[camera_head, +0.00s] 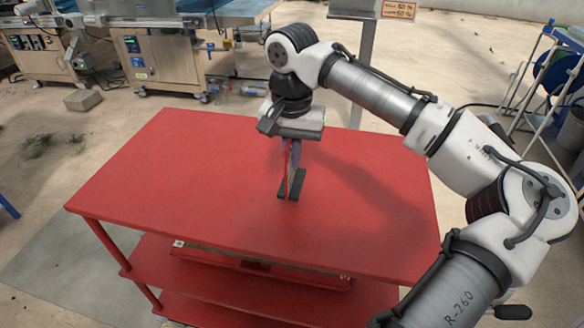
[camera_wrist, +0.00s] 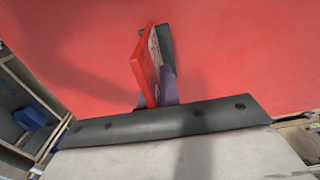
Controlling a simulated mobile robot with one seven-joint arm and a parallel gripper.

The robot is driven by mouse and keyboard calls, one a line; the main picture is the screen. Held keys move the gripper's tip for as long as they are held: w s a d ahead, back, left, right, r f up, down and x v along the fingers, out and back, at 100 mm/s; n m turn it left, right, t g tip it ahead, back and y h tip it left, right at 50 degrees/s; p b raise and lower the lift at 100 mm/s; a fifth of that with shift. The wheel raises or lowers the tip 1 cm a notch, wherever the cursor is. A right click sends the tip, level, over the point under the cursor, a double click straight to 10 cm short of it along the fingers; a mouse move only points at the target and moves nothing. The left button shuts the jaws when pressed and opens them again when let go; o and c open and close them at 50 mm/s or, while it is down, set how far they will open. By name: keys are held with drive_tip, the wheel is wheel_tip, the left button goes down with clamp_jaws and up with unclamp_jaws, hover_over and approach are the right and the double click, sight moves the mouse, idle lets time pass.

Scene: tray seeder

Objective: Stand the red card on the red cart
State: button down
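The red card (camera_head: 286,168) is upright, below my gripper and over the top of the red cart (camera_head: 180,190). In the wrist view the red card (camera_wrist: 144,75) shows its red edge and part of a pale printed face. A dark foot-like piece (camera_head: 291,188) is at its lower end. It looks at or very near the cart top; I cannot tell whether it touches. My gripper (camera_head: 290,160) points down, with its purple-grey fingers (camera_wrist: 158,97) close on both sides of the card, seemingly shut on it. The fingers hide part of the card.
The cart top is otherwise clear around the card. The cart's lower shelves (camera_head: 230,295) show beneath, with a flat red item on one. Metal machines (camera_head: 150,55) stand behind on the left. A signpost (camera_head: 365,60) is behind the cart, and a blue-and-white rack (camera_head: 545,80) is at right.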

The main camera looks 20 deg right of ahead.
sight(292, 170)
drive_tip(key=shift+f, duration=1.95)
drive_tip(key=shift+f, duration=0.15)
drive_tip(key=c, duration=1.6)
unclamp_jaws()
drive_tip(key=shift+c, duration=0.2)
wheel_tip(292, 170, up, 12)
drive_tip(key=shift+r, duration=0.2)
